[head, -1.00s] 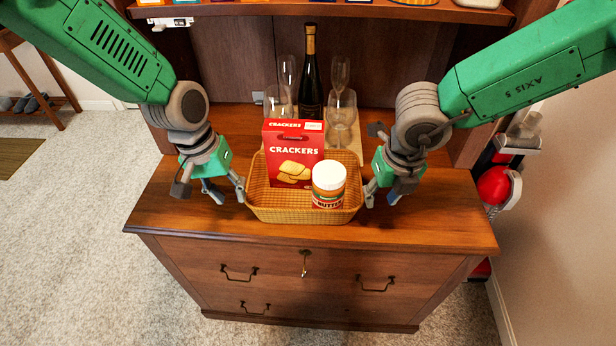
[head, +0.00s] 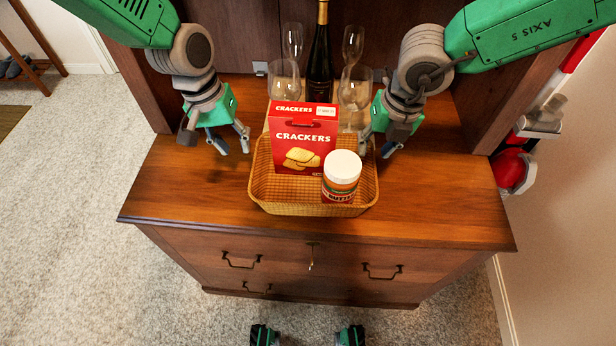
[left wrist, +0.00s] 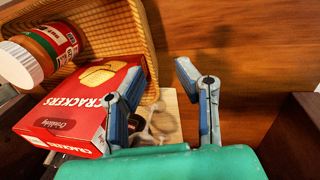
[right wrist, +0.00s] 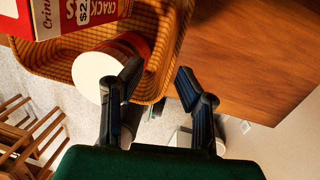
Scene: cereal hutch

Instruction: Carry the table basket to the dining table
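The wicker table basket (head: 300,209) stands on the wooden hutch top and holds a red crackers box (head: 303,140) and a white-lidded peanut butter jar (head: 341,178). My left gripper (head: 233,147) is open and empty, left of the basket's back-left part, with a gap to it. In the left wrist view the open fingers (left wrist: 165,95) are by the basket's rim (left wrist: 140,45). My right gripper (head: 375,150) is open at the basket's back-right side; in the right wrist view its fingers (right wrist: 155,85) are near the rim (right wrist: 172,60). Contact there is unclear. The dining table is not in view.
A dark wine bottle (head: 319,55) and several clear glasses (head: 355,88) stand behind the basket. The hutch top (head: 440,200) is bare on both sides. Red and white items (head: 512,165) are at the right wall. Carpet (head: 80,210) is open at left.

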